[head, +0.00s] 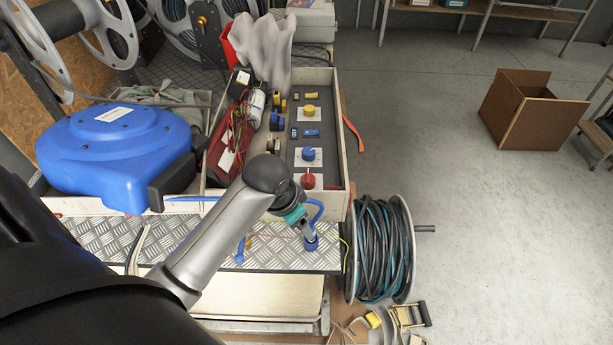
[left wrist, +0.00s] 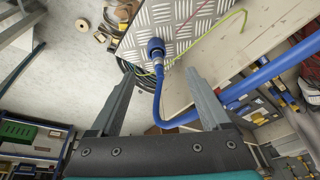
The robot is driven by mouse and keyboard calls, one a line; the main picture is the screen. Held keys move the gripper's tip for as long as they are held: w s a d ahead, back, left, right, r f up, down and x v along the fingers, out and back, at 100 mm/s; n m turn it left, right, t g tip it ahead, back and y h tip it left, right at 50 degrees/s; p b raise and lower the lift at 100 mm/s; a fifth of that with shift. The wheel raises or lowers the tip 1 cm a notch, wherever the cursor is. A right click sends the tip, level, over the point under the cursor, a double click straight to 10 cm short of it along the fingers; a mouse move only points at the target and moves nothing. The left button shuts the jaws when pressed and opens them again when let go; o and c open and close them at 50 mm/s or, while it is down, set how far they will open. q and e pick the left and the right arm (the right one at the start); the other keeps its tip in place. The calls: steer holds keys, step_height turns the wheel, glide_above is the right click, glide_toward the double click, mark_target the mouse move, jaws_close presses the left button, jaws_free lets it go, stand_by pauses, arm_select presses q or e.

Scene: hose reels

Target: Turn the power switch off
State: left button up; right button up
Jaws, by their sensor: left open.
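No part is clearly marked as the power switch. Three round knobs stand in a row on a panel in the open box: a yellow knob (head: 309,110), a blue knob (head: 308,154) and a red knob (head: 308,180). Their settings are too small to read. My left gripper (head: 308,233) is in front of the box's near edge, below the red knob in the picture. In the left wrist view, its two fingers (left wrist: 160,73) are apart. A blue hose (left wrist: 160,98) with a dark blue end fitting (left wrist: 155,47) shows between and beyond them; I cannot tell whether they touch.
A large blue hose reel (head: 115,145) stands left of the box.

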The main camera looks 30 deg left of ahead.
arm_select(q)
glide_toward(306, 176)
steer(key=shift+n+t+h, duration=0.4)
steer(key=b+x, duration=0.2)
steer(key=x, duration=0.1)
steer(key=b+x, duration=0.1)
steer(key=x, duration=0.2)
steer(key=b+x, duration=0.2)
steer(key=x, duration=0.2)
steer(key=shift+s+a+f+b, duration=0.25)
steer(key=shift+s+f+b, duration=0.05)
steer(key=shift+s+b, duration=0.05)
steer(key=shift+r, duration=0.1)
jaws_close()
